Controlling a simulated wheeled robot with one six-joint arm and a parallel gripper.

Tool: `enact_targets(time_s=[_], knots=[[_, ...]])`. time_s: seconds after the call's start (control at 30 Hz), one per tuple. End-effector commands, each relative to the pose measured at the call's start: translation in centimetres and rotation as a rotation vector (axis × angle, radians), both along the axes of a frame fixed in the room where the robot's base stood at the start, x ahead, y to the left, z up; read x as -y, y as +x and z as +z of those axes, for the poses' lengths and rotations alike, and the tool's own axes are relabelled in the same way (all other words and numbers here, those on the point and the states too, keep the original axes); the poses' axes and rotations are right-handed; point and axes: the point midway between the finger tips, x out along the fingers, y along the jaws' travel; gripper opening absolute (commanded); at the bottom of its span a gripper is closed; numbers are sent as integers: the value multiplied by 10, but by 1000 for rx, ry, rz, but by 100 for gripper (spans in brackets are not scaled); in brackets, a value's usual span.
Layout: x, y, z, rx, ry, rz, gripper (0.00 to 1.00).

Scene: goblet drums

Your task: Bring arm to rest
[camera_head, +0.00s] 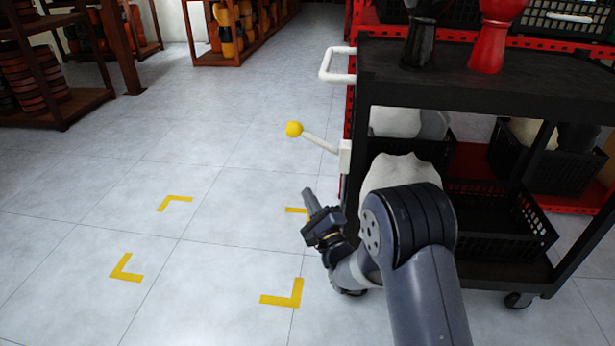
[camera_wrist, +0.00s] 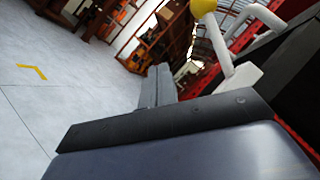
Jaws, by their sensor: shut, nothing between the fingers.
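My arm reaches up from the bottom right in the head view, bent at a dark grey joint. My gripper (camera_head: 308,192) points up and away over the floor, just left of the black cart (camera_head: 480,85). It is shut and empty. In the wrist view my gripper (camera_wrist: 160,72) shows as closed grey fingers side by side. A white lever with a yellow ball knob (camera_head: 294,129) sticks out from the cart's left side, beyond and above the fingertips. The knob also shows at the top of the wrist view (camera_wrist: 203,8), apart from the fingers.
A black drum (camera_head: 419,38) and a red drum (camera_head: 491,40) stand on the cart's top. Black crates (camera_head: 495,222) sit on its lower shelves. Yellow corner marks (camera_head: 127,268) outline an area of bare floor at left. Wooden shelves (camera_head: 62,108) with drums stand behind.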

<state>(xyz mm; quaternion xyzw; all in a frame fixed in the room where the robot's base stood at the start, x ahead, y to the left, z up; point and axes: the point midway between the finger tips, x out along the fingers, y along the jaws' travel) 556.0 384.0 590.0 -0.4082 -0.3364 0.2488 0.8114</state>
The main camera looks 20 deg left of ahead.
Motion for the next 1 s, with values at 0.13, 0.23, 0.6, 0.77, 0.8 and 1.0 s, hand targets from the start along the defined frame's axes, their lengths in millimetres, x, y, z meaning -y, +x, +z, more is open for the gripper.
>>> enact_targets(time_s=[0.13, 0.23, 0.6, 0.77, 0.8, 1.0], knots=[[6, -11, -8, 0, -1, 0, 0], [7, -13, -10, 1, -1, 0, 0], [7, -13, -10, 2, 0, 0, 0], [2, -3, -3, 4, 3, 0, 0], [-1, 1, 1, 4, 3, 0, 0], [-16, 29, 22, 6, 3, 0, 0]])
